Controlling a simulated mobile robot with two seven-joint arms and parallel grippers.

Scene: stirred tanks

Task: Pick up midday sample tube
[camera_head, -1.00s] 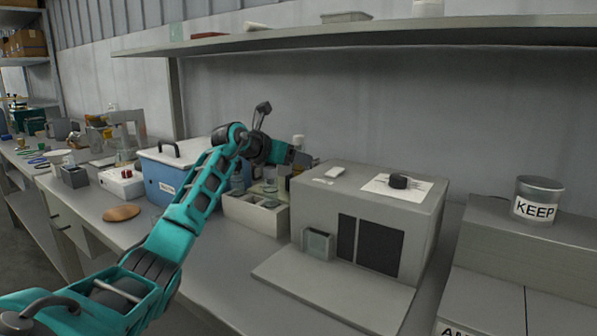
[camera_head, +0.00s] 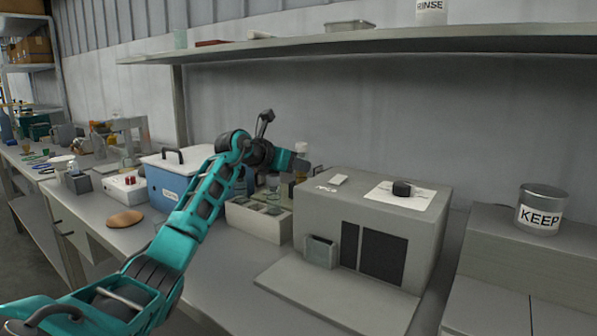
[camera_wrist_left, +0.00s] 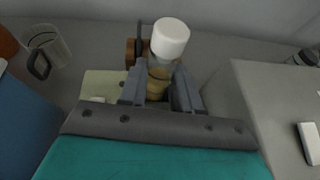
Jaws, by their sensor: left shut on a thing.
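A sample tube (camera_wrist_left: 170,40) with a white cap and a yellowish-brown lower part stands between my left gripper's fingers (camera_wrist_left: 159,88) in the left wrist view. The fingers are shut on it below the cap. In the head view my left gripper (camera_head: 298,163) is behind the left end of the grey box-shaped machine, and the white cap (camera_head: 301,147) shows just above it. The tube's lower end is hidden, so I cannot tell whether it is clear of its support. Its label cannot be read. My right gripper is not in view.
The grey machine (camera_head: 330,217) stands close to the right of the gripper. A pale compartment tray (camera_head: 253,222) and a blue box with a white lid (camera_head: 163,185) are to the left. A wall shelf (camera_head: 400,40) hangs above. A can marked KEEP (camera_head: 540,208) stands far right.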

